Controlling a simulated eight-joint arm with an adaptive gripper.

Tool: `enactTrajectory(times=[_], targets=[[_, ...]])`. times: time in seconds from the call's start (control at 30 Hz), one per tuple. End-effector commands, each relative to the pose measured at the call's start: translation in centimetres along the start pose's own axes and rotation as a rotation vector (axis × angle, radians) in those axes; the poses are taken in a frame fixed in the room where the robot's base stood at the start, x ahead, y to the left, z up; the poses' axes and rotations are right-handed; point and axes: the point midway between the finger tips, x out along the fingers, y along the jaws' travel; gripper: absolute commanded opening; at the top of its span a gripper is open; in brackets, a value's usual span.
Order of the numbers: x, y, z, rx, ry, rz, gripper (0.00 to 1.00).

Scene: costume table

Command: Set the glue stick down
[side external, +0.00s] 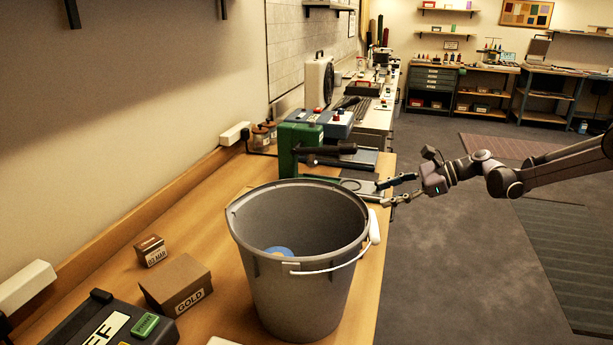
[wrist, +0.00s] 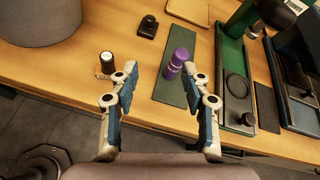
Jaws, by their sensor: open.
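A purple capped cylinder (wrist: 180,60), which looks like the glue stick, stands on a dark green mat (wrist: 172,88) near the table's front edge in the wrist view. My gripper (wrist: 162,98) is open, its two fingers spread wide with nothing between them. The cylinder is beyond the fingertips, closer to the right finger and apart from both. In the side view my gripper (side external: 382,194) is at the table's right edge, behind the grey bucket; I cannot make out the cylinder there.
A large grey bucket (side external: 300,300) with a wire handle stands in the foreground. A green press (side external: 290,150) stands beyond the bucket.

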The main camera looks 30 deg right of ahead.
Motion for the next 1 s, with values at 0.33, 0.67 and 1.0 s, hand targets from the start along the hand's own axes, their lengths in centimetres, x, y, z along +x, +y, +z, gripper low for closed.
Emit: enactTrajectory(times=[0.33, 0.67, 1.0], targets=[[-1.5, 9.2, 4.5, -0.606, 0.286, 0.109, 0.47], [-5.2, 17.8, 4.9, -1.231, 0.507, 0.291, 0.47], [-9.3, 24.5, 2.4, -1.869, 0.674, 0.541, 0.47]])
